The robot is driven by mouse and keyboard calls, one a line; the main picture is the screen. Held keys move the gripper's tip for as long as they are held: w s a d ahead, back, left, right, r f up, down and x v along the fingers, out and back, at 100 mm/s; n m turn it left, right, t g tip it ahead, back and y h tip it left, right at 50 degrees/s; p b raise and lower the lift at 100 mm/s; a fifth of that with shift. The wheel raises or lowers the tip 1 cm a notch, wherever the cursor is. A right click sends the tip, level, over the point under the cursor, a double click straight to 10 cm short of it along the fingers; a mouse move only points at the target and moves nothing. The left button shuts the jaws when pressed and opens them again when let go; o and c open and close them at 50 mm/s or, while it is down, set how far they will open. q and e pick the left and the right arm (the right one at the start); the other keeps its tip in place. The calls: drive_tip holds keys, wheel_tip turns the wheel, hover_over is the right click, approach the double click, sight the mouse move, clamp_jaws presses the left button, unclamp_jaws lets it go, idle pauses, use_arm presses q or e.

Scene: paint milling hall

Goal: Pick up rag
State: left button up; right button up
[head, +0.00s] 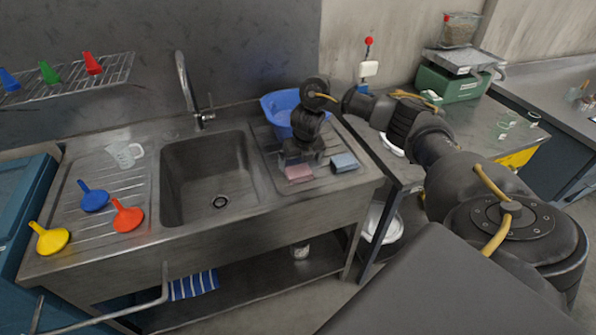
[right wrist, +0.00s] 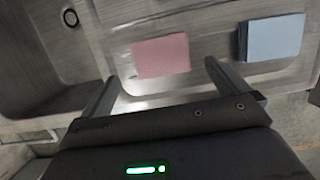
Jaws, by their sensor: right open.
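A flat pink rag (head: 299,173) lies on the drainboard right of the sink. It also shows in the right wrist view (right wrist: 160,55). My right gripper (head: 303,158) is above the drainboard, pointing down over the rag. In the right wrist view its two fingers (right wrist: 161,74) are spread apart with nothing between them, and the rag lies just beyond their tips. A light blue sponge-like block (head: 345,162) with a dark underside lies to the right of the rag; it also shows in the right wrist view (right wrist: 274,37). My left gripper is not in view.
A blue basin (head: 281,108) stands behind my right gripper. The empty sink (head: 208,180) and its tap (head: 184,85) are to the left. Coloured funnels (head: 94,198) lie on the left drainboard. A blue-striped cloth (head: 193,285) hangs below. A green scale (head: 450,84) stands on the right bench.

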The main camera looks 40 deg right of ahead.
sight(299, 171)
drive_tip(key=shift+d+f, duration=0.1)
drive_tip(key=shift+f, duration=0.4)
drive_tip(key=b+x, duration=0.1)
drive_tip(key=x, duration=0.2)
drive_tip(key=shift+w+f, duration=0.15)
drive_tip(key=shift+f, duration=0.05)
drive_tip(key=shift+w+f, duration=0.15)
drive_tip(key=shift+f, duration=0.25)
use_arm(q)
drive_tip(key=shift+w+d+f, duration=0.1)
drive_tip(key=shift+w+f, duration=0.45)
use_arm(e)
drive_tip(key=shift+r, duration=0.1)
drive_tip(key=c, duration=0.9)
